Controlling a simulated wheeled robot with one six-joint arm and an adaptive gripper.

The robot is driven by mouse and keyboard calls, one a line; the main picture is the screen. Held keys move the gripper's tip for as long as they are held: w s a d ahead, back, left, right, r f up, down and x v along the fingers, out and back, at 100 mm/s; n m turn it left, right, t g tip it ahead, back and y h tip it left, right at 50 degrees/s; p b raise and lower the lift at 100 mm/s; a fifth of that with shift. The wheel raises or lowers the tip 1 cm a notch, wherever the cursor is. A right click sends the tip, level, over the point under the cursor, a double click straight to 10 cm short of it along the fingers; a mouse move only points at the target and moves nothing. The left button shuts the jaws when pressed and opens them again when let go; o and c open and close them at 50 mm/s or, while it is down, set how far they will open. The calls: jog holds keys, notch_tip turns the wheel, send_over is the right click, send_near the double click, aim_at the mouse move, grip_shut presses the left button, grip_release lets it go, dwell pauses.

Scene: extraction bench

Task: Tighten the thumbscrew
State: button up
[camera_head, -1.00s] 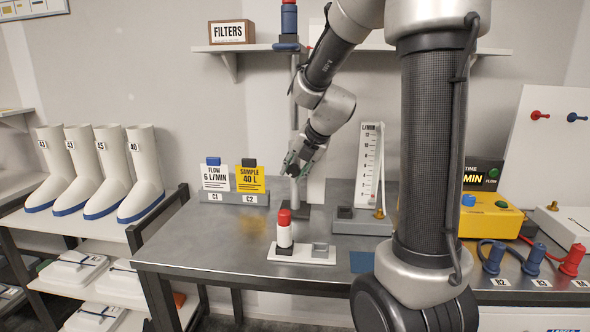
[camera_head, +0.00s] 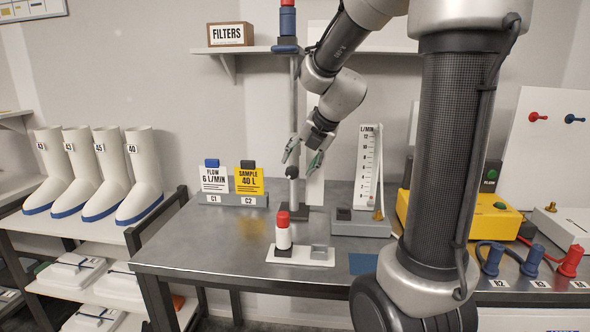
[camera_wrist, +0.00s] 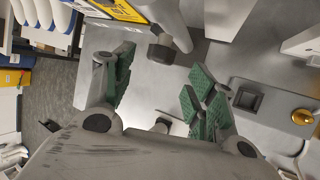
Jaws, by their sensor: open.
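The thumbscrew looks to be the dark knob (camera_head: 292,172) on the upright metal post (camera_head: 293,192) at the back of the bench. In the wrist view the dark knob (camera_wrist: 161,50) sticks out from the grey post (camera_wrist: 171,18). My gripper (camera_head: 303,158) is just above and to the right of the knob in the head view. Its green-padded fingers are spread wide and hold nothing. In the wrist view my gripper (camera_wrist: 158,75) has the knob ahead of the gap between its fingers, apart from both. I cannot tell how tight the knob is.
A flow meter (camera_head: 368,175) on a grey base stands right of the post. Two sign cards on a holder (camera_head: 235,199) stand left. A red-capped white bottle (camera_head: 283,235) stands on a white tray (camera_head: 301,256) in front. The front left bench (camera_head: 200,252) is clear.

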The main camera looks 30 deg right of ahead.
jog(key=v, duration=0.7)
